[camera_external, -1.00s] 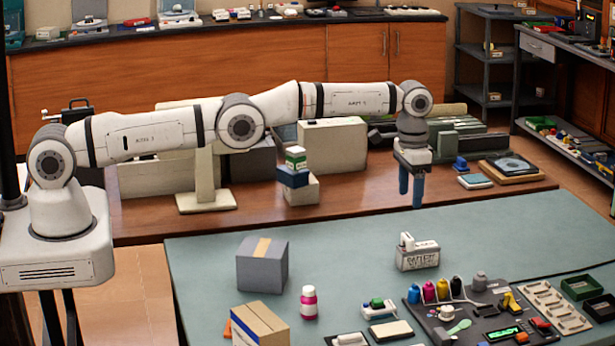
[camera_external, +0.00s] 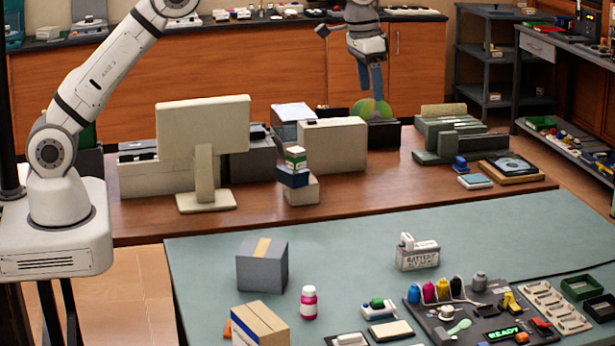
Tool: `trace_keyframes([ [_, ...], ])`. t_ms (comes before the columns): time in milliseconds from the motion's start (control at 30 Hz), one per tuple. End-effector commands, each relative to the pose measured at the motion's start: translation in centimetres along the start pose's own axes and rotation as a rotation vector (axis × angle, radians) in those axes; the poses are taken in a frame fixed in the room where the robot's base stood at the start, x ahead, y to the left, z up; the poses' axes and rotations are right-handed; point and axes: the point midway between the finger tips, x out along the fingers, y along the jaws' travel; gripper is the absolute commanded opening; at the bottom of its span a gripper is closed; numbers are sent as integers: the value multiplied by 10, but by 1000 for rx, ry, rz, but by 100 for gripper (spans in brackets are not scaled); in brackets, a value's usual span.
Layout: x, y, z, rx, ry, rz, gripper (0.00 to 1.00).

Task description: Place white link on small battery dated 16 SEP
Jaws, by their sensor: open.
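A small grey-white battery block (camera_external: 418,257) with "BATTERY" lettering stands on the green mat, right of centre. Its smaller second line of print is too small to read. A small white piece (camera_external: 406,241), possibly the white link, sits upright on top of the block at its left side.
The green mat (camera_external: 345,248) has clear room around the battery. A grey box (camera_external: 262,265), a pink bottle (camera_external: 309,303) and a tool tray (camera_external: 470,315) with several small items lie on it. A monitor (camera_external: 203,125) and a box stack (camera_external: 297,178) stand on the bench behind.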

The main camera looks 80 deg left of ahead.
Motion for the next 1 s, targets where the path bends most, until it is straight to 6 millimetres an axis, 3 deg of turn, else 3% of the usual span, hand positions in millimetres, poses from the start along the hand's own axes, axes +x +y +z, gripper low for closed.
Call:
trace_keyframes([
  [33, -21, -2, 17, 0, 14, 0, 63],
  [200, -68, -8, 77, 0, 54, 1, 63],
  [467, -110, -16, 188, -1, 116, 0, 63],
  [633, -114, -20, 270, -1, 155, -1, 63],
  [800, -100, -23, 350, 0, 193, -2, 63],
  [1000, -74, -25, 416, 0, 225, -4, 63],
])
